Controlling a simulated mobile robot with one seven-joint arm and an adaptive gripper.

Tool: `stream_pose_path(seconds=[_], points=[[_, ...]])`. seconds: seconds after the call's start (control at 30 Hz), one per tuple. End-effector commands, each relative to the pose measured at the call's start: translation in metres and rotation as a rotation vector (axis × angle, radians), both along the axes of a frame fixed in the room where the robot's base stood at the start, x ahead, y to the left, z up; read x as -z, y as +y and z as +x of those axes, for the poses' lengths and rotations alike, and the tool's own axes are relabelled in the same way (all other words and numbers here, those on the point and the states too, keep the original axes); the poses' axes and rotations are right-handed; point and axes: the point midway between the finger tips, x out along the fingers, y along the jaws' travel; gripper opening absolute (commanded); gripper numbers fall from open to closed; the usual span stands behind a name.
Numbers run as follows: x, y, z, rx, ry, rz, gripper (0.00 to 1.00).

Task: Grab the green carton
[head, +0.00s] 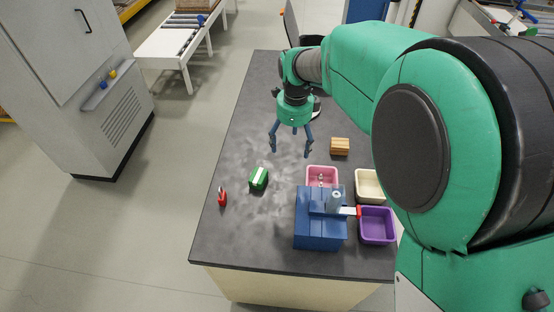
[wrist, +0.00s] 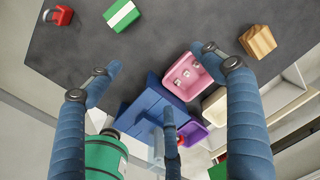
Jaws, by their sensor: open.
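The green carton (head: 259,178) is a small green box with a white band, lying on the dark table left of the pink bin. It also shows at the top of the wrist view (wrist: 121,15). My gripper (head: 291,150) is open and empty, with its blue fingers pointing down above the table, behind and to the right of the carton in the head view. In the wrist view its fingers (wrist: 158,85) are spread wide, and the carton lies beyond them, apart from them.
A red object (head: 222,197) lies left of the carton. A blue machine (head: 318,232) stands at the front, beside pink (head: 322,170), cream (head: 369,184) and purple (head: 377,226) bins. A wooden block (head: 340,146) lies behind them. The table's left rear is clear.

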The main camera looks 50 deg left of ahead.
Motion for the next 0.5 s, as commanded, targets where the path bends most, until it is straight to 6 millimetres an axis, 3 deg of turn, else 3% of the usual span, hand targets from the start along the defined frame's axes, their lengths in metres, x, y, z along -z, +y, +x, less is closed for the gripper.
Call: stream_pose_path(seconds=[0.03,0.2,0.33,0.5], points=[[0.013,0.018,-0.015,0.011,0.008,-0.011,0.80],[0.048,0.060,-0.055,0.071,0.024,-0.034,0.80],[0.065,0.079,-0.074,0.101,0.029,-0.044,0.80],[0.073,0.087,-0.083,0.118,0.031,-0.049,0.80]])
